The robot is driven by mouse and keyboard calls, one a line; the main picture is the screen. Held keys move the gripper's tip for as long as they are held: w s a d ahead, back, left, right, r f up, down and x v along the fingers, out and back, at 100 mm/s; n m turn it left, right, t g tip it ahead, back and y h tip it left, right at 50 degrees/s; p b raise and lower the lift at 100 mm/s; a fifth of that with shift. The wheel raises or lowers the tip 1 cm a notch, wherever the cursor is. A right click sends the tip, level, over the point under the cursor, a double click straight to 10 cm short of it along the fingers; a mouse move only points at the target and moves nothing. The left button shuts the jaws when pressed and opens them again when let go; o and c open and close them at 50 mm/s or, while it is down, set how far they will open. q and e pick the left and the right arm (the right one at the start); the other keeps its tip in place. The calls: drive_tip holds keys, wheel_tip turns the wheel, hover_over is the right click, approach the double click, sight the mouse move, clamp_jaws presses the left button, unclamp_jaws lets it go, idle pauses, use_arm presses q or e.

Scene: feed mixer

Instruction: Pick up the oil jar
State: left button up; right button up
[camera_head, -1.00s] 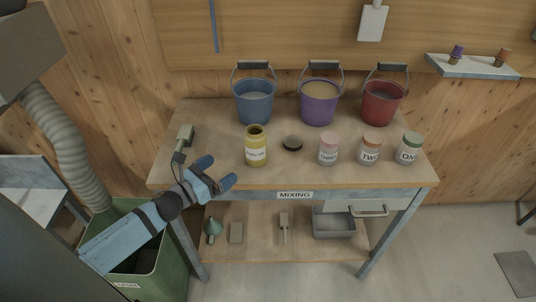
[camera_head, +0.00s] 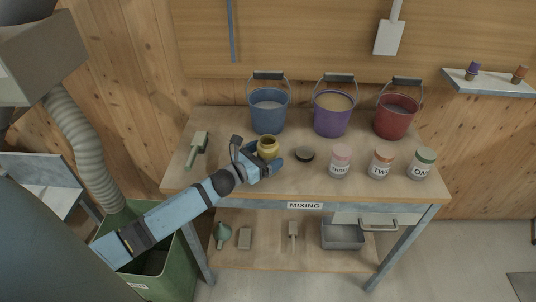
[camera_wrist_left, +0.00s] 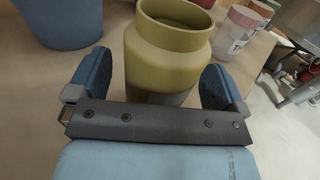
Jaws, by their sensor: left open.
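The oil jar (camera_head: 268,146) is a yellow-green, open-mouthed jar standing upright on the mixing table (camera_head: 230,190). In the left wrist view the jar (camera_wrist_left: 165,50) stands between the two blue fingers of my left gripper (camera_wrist_left: 165,85), one on each side. My left gripper (camera_head: 268,165) is open around the jar, and I see a gap on at least the right side. In the head view the gripper and wrist hide the jar's lower part and its label. My right gripper does not show.
A dark round lid (camera_head: 305,154) lies right of the jar. Three labelled jars, the nearest with a pink lid (camera_head: 341,151), stand further right. Blue (camera_head: 269,112), purple (camera_head: 331,116) and red (camera_head: 395,118) buckets stand behind. A brush (camera_head: 197,146) lies at the left.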

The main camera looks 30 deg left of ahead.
use_arm(q)
drive_tip(key=shift+w+d, duration=0.15)
drive_tip(key=shift+w, duration=0.5)
drive_tip(key=c, duration=1)
drive_tip(key=shift+c, duration=0.8)
